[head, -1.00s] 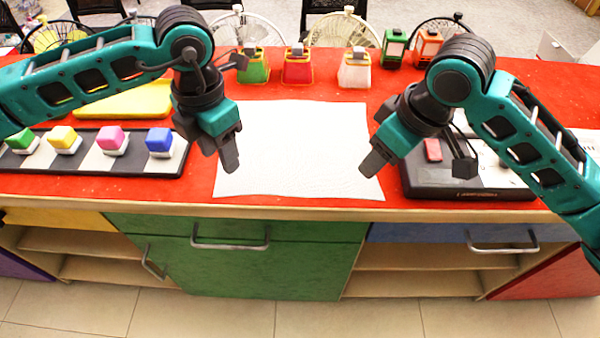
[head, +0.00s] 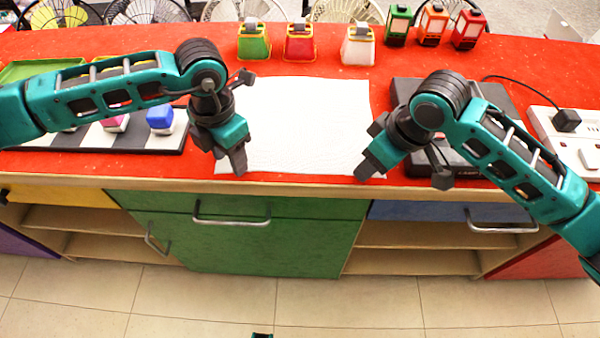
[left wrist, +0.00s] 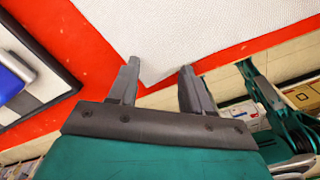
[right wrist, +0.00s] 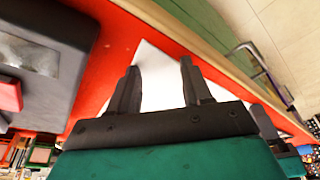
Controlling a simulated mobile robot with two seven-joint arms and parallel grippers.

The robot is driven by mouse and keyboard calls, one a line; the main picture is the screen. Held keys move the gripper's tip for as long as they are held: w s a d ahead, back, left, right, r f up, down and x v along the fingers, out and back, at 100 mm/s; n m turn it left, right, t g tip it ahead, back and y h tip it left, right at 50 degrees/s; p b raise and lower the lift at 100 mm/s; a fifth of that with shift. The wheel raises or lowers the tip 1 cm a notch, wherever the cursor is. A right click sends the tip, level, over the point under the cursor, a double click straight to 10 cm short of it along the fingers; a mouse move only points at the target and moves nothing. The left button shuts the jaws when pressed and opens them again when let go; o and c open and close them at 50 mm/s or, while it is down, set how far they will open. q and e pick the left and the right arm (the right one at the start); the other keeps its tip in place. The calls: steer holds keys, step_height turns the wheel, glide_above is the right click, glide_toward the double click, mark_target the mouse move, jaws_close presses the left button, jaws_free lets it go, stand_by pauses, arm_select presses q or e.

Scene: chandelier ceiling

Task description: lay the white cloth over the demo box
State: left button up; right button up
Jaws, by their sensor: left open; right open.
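The white cloth (head: 305,120) lies flat on the red counter, its near edge close to the counter's front. My left gripper (head: 240,165) is open at its near-left corner; in the left wrist view that corner of the cloth (left wrist: 160,60) shows between the fingers (left wrist: 158,78). My right gripper (head: 367,170) is open at the near-right corner; the cloth (right wrist: 160,80) shows between its fingers (right wrist: 158,75). I cannot tell whether either touches the cloth. A low dark box (head: 500,97), possibly the demo box, lies right of the cloth, partly hidden by my right arm.
A checkered board with coloured blocks, one blue (head: 160,117), lies left of the cloth. Green (head: 253,42), red (head: 299,43) and white (head: 357,45) containers stand behind it. Several small lanterns (head: 432,25) stand at back right. A white device (head: 570,140) lies far right.

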arm_select(q)
steer(key=shift+f, duration=0.15)
steer(key=c, duration=0.9)
arm_select(e)
steer(key=shift+s+f, duration=0.1)
steer(key=shift+f, duration=0.05)
steer(key=c, duration=0.9)
arm_select(q)
steer(key=shift+a, duration=0.15)
jaws_close()
arm_select(e)
steer(key=shift+d, duration=0.1)
jaws_close()
